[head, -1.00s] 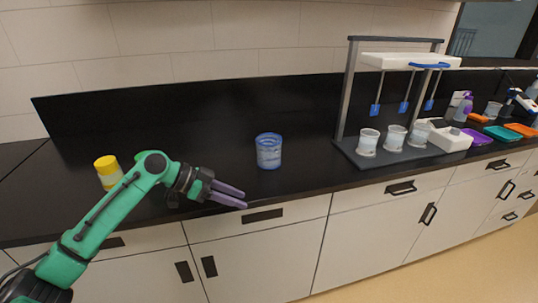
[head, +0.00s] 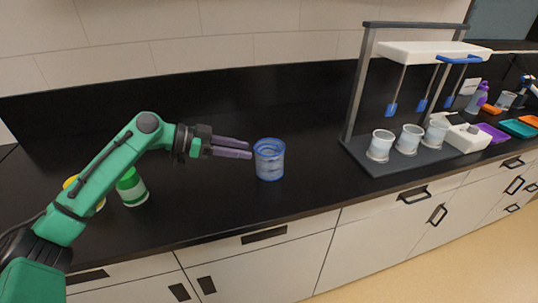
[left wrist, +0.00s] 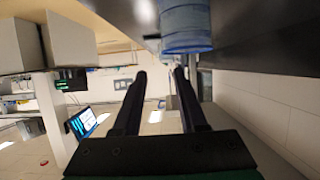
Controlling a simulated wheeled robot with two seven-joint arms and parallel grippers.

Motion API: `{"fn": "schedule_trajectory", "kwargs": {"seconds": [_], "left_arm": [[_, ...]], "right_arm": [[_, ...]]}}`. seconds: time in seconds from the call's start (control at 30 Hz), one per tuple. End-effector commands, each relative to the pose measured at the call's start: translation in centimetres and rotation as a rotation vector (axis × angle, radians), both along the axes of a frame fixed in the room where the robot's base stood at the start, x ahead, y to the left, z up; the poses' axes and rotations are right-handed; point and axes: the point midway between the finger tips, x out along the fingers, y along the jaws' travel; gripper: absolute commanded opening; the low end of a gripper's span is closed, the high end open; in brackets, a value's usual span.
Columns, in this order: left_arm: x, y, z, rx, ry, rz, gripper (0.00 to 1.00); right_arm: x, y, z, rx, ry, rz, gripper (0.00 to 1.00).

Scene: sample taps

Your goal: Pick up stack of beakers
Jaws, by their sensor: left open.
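The stack of beakers (head: 269,160), clear with blue rims, stands upright on the black counter in the middle of the head view. It also shows at the top of the left wrist view (left wrist: 186,25), partly cut off by the picture edge. My left gripper (head: 250,148) is open, its two purple fingers pointing right at the beakers, with the tips just left of the stack. In the left wrist view nothing shows between the fingers (left wrist: 160,80). Whether a fingertip touches the stack I cannot tell. My right gripper is not in view.
A green-and-white container (head: 132,188) and a mostly hidden yellow-topped one (head: 71,182) stand behind my left arm. A stirrer stand (head: 352,95) with several beakers (head: 381,145) is at the right. The counter between stack and stand is clear.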

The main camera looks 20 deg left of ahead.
Motion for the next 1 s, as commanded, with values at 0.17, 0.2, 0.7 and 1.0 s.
{"fn": "schedule_trajectory", "kwargs": {"seconds": [0.17, 0.2, 0.7, 1.0], "left_arm": [[1.6, -2.6, -0.9, -0.001, 0.0, 0.0, 0.41], [1.9, -2.9, -1.1, 0.0, 0.0, 0.001, 0.41], [4.5, -6.6, -3.8, 0.001, 0.0, 0.002, 0.41], [4.5, -6.6, -3.8, 0.001, 0.001, 0.001, 0.0]], "right_arm": [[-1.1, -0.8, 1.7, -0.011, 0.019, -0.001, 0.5], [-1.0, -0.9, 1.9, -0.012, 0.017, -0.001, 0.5], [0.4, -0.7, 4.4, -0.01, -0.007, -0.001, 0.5], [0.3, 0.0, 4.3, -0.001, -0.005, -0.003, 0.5]]}}
